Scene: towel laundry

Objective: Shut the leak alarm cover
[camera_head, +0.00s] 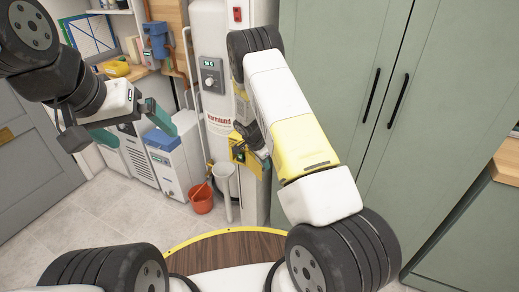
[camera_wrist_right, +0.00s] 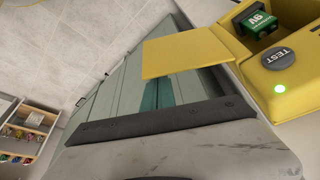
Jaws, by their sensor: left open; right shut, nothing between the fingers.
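The leak alarm is a yellow box (camera_head: 238,149) on the side of the white column in the head view. In the right wrist view the alarm body (camera_wrist_right: 291,92) fills the upper right, with a green 9V battery, a grey TEST button and a lit green light exposed. Its flat yellow cover (camera_wrist_right: 190,52) stands open, swung out to the left of the body. My right gripper (camera_wrist_right: 178,90) is shut and empty close to the cover; its fingertips are partly hidden, and I cannot tell whether they touch it. My left gripper (camera_head: 148,124) is open and empty, well left of the alarm.
A tall white tank (camera_head: 212,60) stands behind the alarm. A red bucket (camera_head: 201,198) and white appliances (camera_head: 176,160) stand on the floor to its left. Green cabinet doors (camera_head: 350,70) rise on the right. A round wooden top (camera_head: 225,250) lies in front of me.

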